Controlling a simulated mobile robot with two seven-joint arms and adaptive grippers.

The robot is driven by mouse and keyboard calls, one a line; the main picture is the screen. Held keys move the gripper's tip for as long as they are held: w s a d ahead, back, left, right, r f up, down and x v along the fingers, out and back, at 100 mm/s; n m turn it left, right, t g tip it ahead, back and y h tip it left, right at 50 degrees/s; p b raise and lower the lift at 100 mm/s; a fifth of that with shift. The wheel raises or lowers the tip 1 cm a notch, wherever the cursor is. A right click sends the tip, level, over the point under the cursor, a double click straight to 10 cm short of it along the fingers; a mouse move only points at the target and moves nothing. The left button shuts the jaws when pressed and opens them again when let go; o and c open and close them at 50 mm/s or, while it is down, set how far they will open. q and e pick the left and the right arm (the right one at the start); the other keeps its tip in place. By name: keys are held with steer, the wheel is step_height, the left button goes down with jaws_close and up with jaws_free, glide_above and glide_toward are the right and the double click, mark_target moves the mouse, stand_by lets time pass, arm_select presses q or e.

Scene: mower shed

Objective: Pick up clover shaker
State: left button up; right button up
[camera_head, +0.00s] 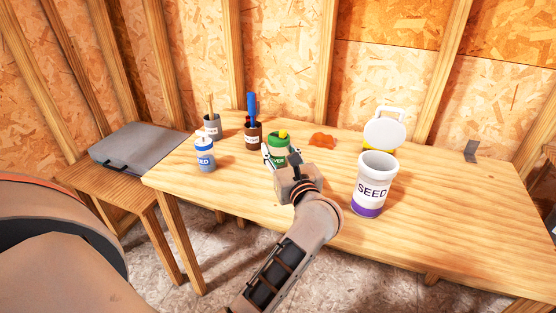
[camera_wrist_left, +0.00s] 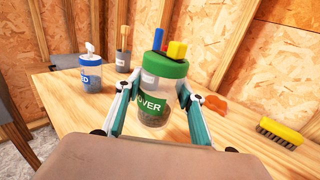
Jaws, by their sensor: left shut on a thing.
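The clover shaker (camera_head: 279,143) has a green lid with a yellow piece on top and a green label. It stands upright between the fingers of my left gripper (camera_head: 278,158), towards the back of the wooden table. In the left wrist view the shaker (camera_wrist_left: 164,68) shows clear sides, part of the label and dark contents low down. The fingers of the left gripper (camera_wrist_left: 156,112) are shut on its sides. Its base is hard to see, so I cannot tell whether it touches the table. My right gripper is not in view.
A blue-and-white bottle (camera_head: 205,155), a grey cup (camera_head: 212,128) and a brown cup (camera_head: 253,138) stand left of the shaker. The table's right side is mostly clear.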

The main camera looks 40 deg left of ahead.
mark_target(279, 136)
arm_select(q)
step_height(279, 136, up, 8)
steer(key=shift+f+p, duration=0.25)
steer(key=shift+p, duration=0.3)
steer(key=shift+r, duration=1.9)
